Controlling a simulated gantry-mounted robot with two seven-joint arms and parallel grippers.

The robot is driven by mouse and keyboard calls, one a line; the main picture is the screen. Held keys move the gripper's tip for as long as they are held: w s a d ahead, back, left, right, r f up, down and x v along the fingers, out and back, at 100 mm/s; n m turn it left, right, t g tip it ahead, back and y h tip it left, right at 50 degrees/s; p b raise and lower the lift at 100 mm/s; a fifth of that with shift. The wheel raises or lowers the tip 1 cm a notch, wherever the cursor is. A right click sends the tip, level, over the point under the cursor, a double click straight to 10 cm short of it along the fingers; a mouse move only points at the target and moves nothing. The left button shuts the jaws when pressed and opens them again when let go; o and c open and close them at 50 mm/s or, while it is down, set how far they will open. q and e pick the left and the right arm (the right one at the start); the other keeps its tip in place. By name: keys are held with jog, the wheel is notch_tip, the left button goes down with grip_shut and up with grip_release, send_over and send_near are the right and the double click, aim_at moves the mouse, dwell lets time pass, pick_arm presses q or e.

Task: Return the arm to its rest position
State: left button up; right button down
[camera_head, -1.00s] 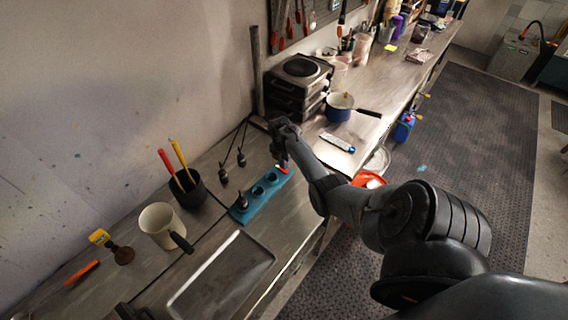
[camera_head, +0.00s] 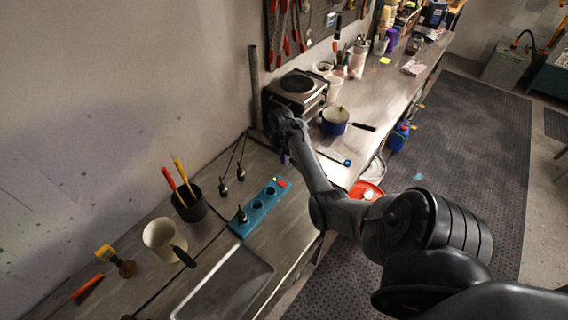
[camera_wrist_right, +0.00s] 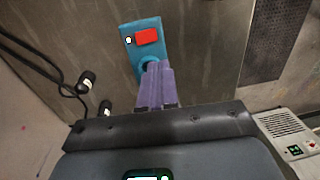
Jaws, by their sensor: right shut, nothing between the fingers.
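My right arm comes in from the lower right of the head view. Its right gripper (camera_head: 284,157) hangs over the steel counter, beyond the far end of the teal power strip (camera_head: 257,207). In the right wrist view my right gripper (camera_wrist_right: 155,68) shows its purple fingers shut together with nothing between them. There the teal strip (camera_wrist_right: 136,28) with its red switch lies below and beyond the fingertips. The fingers cover part of it. My left gripper does not show in either view.
A hot plate (camera_head: 298,88) and a blue pot (camera_head: 335,121) stand behind the gripper. Black plugs (camera_head: 223,187) lie beside the strip. A dark cup with red and yellow tools (camera_head: 190,206), a cream mug (camera_head: 160,235) and a sink (camera_head: 225,285) are nearer.

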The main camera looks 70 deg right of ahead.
jog(key=shift+r, duration=0.2)
jog(key=shift+s, duration=0.15)
jog(key=s+a+f+n+g+h+p, duration=0.1)
jog(key=s+a+f+g+p, duration=0.15)
jog(key=s, duration=0.25)
jog(key=s+a+f+n+g+p, duration=0.1)
jog(key=s+a+f, duration=0.2)
jog(key=s+a, duration=0.15)
jog(key=s+a+n+h+p, duration=0.1)
jog(key=s+a+h+p, duration=0.15)
jog(key=a, duration=1.35)
jog(key=a+r+m+t+p, duration=0.1)
jog(key=a+r+m+t, duration=0.15)
jog(key=a, duration=0.95)
jog(key=w+a+r+m+t+y, duration=0.1)
jog(key=w+a+r+m+t, duration=0.1)
jog(key=a+r+m, duration=0.4)
jog(key=w+a+r+m+t+y, duration=0.2)
jog(key=w+a+r+m+t, duration=0.1)
jog(key=a+r+m, duration=0.3)
notch_tip(320, 180, up, 2)
jog(key=shift+w+a+r+t, duration=0.1)
jog(key=shift+w+a+t, duration=0.2)
jog(key=shift+a, duration=0.35)
